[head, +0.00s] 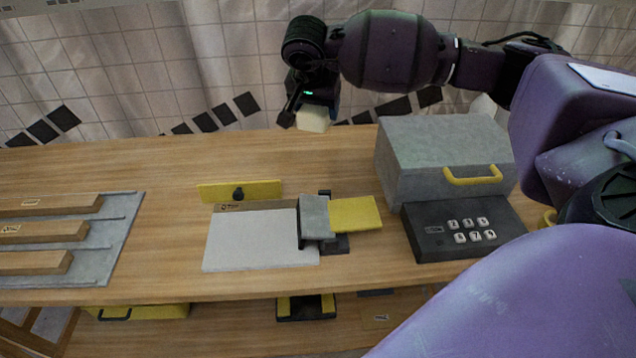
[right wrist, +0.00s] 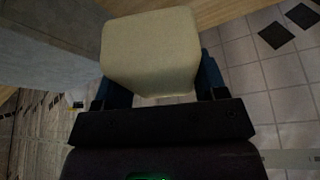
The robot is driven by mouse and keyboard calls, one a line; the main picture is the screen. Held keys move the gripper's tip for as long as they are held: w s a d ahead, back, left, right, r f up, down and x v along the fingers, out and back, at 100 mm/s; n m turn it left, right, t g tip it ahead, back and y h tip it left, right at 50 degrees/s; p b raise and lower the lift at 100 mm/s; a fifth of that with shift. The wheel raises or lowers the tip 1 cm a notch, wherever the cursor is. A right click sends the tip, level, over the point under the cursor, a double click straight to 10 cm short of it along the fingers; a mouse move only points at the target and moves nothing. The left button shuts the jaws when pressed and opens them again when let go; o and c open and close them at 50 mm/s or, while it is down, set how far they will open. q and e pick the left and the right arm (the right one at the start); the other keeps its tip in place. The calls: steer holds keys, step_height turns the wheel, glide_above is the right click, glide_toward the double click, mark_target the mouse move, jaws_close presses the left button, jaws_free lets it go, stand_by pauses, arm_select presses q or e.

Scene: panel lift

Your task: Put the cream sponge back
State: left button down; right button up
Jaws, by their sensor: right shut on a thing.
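The cream sponge (head: 313,119) is a pale block held in my right gripper (head: 308,108), above the back edge of the wooden table in the head view. In the right wrist view the sponge (right wrist: 150,52) sits between the two dark fingers of my right gripper (right wrist: 152,90), which are shut on it. The fingers hide part of its sides. My left gripper is in neither view.
A grey box with a yellow handle (head: 440,150) and a dark keypad (head: 463,229) stand right on the table (head: 160,170). A white board (head: 250,240) with a grey and yellow clamp lies mid-table. Wooden bars on a grey tray (head: 118,235) lie left.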

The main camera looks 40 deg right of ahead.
steer(key=b, duration=0.1)
glide_above(319, 182)
steer(key=s+a, duration=0.1)
step_height(319, 182, down, 13)
steer(key=shift+a+f, duration=0.1)
steer(key=shift+f, duration=0.05)
steer(key=shift+f+b, duration=0.6)
steer(key=shift+f, duration=2.6)
steer(key=shift+r, duration=0.1)
steer(key=o, duration=0.9)
